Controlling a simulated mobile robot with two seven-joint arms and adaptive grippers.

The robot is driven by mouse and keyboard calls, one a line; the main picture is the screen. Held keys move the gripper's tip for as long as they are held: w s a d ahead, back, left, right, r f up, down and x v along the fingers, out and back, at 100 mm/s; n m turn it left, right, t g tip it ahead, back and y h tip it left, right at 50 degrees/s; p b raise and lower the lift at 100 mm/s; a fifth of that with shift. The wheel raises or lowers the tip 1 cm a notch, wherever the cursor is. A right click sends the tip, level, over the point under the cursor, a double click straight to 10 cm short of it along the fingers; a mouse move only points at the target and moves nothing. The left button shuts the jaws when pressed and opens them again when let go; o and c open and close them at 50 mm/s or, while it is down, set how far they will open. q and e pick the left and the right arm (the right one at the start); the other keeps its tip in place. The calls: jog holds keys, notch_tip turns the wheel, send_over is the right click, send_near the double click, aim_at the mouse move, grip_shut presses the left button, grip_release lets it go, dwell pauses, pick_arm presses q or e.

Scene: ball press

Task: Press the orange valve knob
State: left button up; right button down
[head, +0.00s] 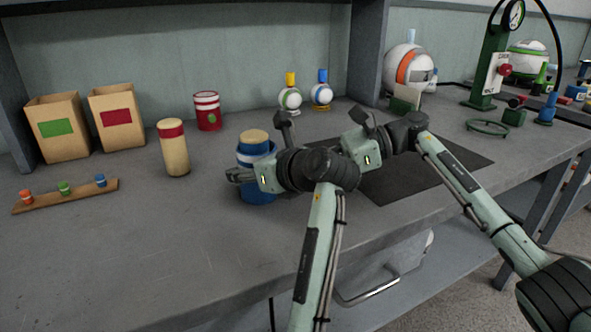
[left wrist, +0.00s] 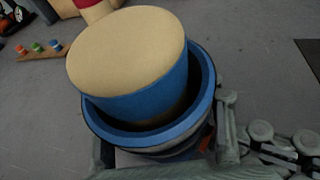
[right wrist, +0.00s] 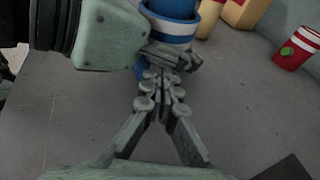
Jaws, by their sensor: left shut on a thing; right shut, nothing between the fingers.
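A small orange knob (head: 26,197) stands at the left end of a wooden strip (head: 66,197), beside green and blue ones; it also shows in the left wrist view (left wrist: 20,50). My left gripper (head: 240,176) is well to its right, shut on a blue-and-white cup (head: 257,190). A tan-topped blue cylinder (left wrist: 130,50) sits in the cup. My right gripper (right wrist: 160,76) is shut and empty, its fingertips close to the cup and my left gripper. In the head view my right fingertips are hidden behind my left wrist.
A dark mat (head: 425,175) lies under my right arm. A green press with a gauge (head: 492,65) is at right. The front left bench is clear.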

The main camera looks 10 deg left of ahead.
jog(key=v, duration=0.9)
jog(key=f+v, duration=0.1)
jog(key=v, duration=0.3)
jog(key=shift+w+d+r, duration=0.15)
jog(key=shift+d, duration=0.25)
pick_arm(q)
jog(key=shift+c, duration=0.2)
jog(key=o, duration=1.9)
